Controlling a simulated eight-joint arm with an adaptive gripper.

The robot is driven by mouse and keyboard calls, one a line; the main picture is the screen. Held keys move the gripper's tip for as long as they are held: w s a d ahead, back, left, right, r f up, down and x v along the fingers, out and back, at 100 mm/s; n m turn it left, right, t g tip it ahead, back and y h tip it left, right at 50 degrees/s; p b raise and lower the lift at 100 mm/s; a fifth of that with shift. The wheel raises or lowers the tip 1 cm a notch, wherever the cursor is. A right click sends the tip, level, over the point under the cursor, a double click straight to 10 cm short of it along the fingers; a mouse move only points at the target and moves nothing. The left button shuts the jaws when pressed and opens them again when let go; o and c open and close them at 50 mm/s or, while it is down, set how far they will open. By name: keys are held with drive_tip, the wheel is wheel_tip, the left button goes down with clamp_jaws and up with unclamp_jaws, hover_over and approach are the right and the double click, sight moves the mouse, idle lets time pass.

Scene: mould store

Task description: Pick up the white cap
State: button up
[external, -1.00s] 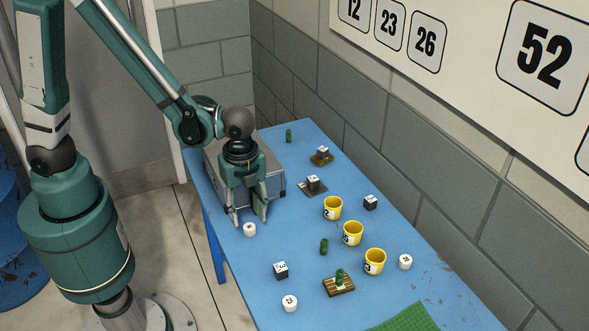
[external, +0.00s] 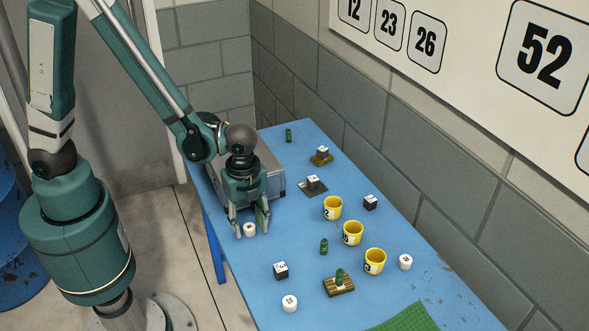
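Three white caps with dark marks stand on the blue table: one at the near left edge (external: 249,230), one at the front (external: 289,303) and one at the right (external: 405,262). My gripper (external: 250,228) points down over the left-edge cap. Its two fingers are open, one to each side of this cap in the picture. A gap shows between the cap and the right finger. I cannot tell whether the left finger touches it, or the exact fingertip height.
A grey metal case (external: 274,181) stands behind my gripper. Three yellow cups (external: 352,234), several dark blocks with white tops (external: 281,270), green pieces (external: 324,246) and a wooden board (external: 339,287) are spread to the right. A green mat (external: 405,319) lies at the front.

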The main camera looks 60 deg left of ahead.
sight(249, 227)
drive_tip(key=c, duration=0.8)
drive_tip(key=shift+r, duration=0.15)
drive_tip(key=shift+r+p, duration=1)
drive_tip(key=shift+r, duration=3.9)
